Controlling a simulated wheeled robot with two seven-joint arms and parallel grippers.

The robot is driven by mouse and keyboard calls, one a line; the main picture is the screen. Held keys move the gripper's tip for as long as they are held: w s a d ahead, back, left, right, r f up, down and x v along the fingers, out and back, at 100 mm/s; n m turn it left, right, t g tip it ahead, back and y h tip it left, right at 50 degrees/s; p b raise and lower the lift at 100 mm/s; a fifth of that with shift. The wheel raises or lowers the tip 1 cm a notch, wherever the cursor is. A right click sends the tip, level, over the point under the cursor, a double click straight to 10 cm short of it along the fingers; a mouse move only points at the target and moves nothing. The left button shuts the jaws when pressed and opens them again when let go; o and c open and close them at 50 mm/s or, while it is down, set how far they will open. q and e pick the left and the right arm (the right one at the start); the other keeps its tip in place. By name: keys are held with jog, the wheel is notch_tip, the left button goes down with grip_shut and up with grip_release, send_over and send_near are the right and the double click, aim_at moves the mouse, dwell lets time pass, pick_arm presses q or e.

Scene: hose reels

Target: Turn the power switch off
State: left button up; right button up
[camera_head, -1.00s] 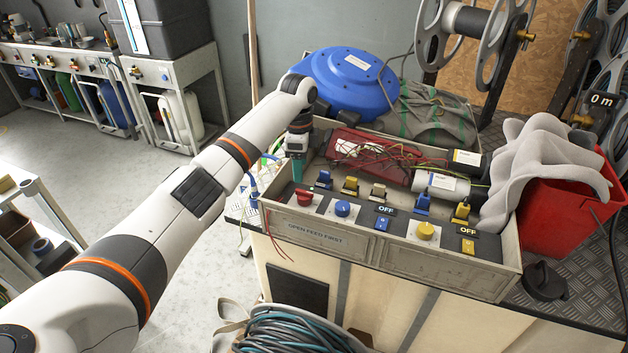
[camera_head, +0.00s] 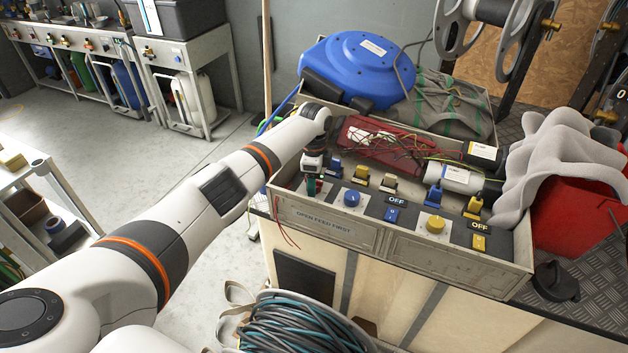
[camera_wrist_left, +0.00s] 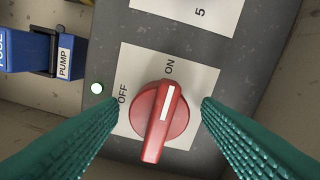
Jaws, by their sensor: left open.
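The red rotary power switch (camera_wrist_left: 160,112) sits on a white plate (camera_wrist_left: 128,75) marked ON and OFF in the left wrist view. Its white line points to ON. A small lamp (camera_wrist_left: 97,88) beside the plate glows pale. My left gripper (camera_head: 312,186) is at the left end of the control box (camera_head: 330,229) and covers the red switch in the head view. In the left wrist view its teal fingers (camera_wrist_left: 160,102) are open, one on each side of the switch. I cannot tell whether they touch it. My right gripper is not in view.
A blue knob (camera_head: 351,199), a yellow knob (camera_head: 435,224) and several toggle switches stand along the same panel. A blue hose reel (camera_head: 357,68) and a grey cloth (camera_head: 440,108) lie behind. A red bin (camera_head: 583,215) stands at the right.

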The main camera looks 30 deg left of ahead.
pick_arm(q)
jog(key=shift+f, duration=0.2)
jog(key=c, duration=1)
